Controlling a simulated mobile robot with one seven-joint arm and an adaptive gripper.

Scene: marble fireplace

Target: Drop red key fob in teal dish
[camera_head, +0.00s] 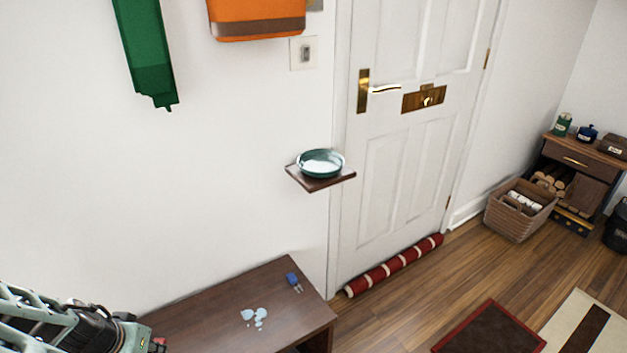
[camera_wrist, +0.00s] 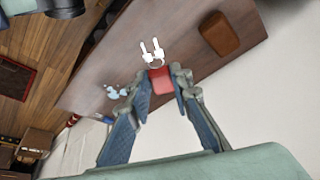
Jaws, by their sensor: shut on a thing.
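The red key fob (camera_wrist: 161,80) is between the fingertips of my gripper (camera_wrist: 160,88) in the wrist view, with a ring and silver keys (camera_wrist: 151,50) hanging off its far end. My gripper is shut on the fob, over the dark wood bench. In the head view, only part of my arm and gripper shows at the bottom left, with a small red bit (camera_head: 158,344) at its tip. The teal dish (camera_head: 320,174) sits upright on a small wall shelf beside the door, to the right of and above my gripper. Its inside looks pale and glossy.
The bench (camera_head: 215,305) bears a blue key fob (camera_head: 292,278) and a pale blue puddle-like patch (camera_head: 255,318). A brown block-like object (camera_wrist: 220,34) lies on the bench. The dark wall shelf (camera_head: 318,185) juts out.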

